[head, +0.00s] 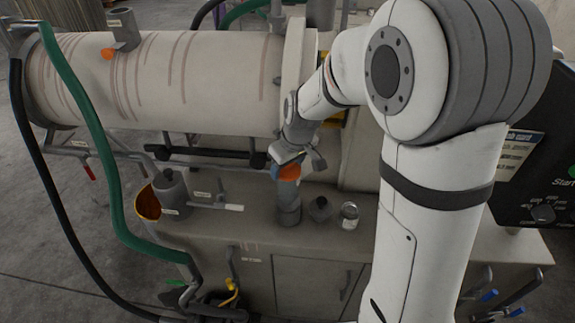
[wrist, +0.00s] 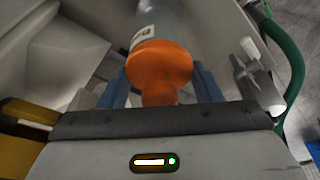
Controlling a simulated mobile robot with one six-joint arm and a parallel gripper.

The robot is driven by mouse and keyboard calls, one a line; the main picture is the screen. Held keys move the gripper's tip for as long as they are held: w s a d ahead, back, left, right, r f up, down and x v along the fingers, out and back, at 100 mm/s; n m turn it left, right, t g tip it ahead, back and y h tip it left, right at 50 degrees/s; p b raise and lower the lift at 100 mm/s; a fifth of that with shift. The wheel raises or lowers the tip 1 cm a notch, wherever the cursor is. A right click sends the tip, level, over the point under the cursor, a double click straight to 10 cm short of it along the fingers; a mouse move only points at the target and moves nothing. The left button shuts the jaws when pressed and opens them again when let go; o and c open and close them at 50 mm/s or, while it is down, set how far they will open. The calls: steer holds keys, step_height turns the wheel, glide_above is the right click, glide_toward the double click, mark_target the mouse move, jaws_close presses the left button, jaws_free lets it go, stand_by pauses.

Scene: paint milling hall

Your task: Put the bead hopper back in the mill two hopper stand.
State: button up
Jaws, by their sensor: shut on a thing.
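The bead hopper has an orange cone-shaped part with a narrow neck (wrist: 160,65) and a clear, labelled body (wrist: 160,18) in the wrist view. My gripper (wrist: 161,88) is shut on it, with a blue finger on each side of the orange neck. In the head view, my gripper (head: 287,160) is above the mill's ledge, and the hopper's orange part (head: 289,172) shows just under it. A grey upright cylinder (head: 288,205) is directly below the orange part. I cannot tell whether it is the hopper's body or a stand, or whether they touch.
On the ledge (head: 248,226), a dark small pot (head: 320,208) and a metal jar (head: 349,214) stand right of the cylinder. A grey canister (head: 171,190) and orange-lined bucket (head: 148,203) are at left. The large mill drum (head: 190,85) lies behind. A green hose (head: 100,150) hangs at left.

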steer(key=shift+f, duration=0.1)
steer(key=o, duration=1.6)
steer(key=shift+r+p, duration=0.65)
steer(key=b+v, duration=0.1)
steer(key=v, duration=1.1)
steer(key=s+d+f+m, duration=0.1)
steer(key=s+d+m, duration=0.1)
steer(key=s, duration=0.4)
steer(key=s+d+m+h, duration=0.1)
steer(key=s+d+m, duration=0.1)
steer(key=s+d, duration=0.2)
steer(key=s+d+f+m, duration=0.1)
steer(key=s+d+m, duration=0.1)
steer(key=s, duration=0.6)
steer(key=shift+s+d+f+m+h, duration=0.2)
steer(key=shift+d+f+m+h, duration=0.1)
steer(key=shift+d+m, duration=0.15)
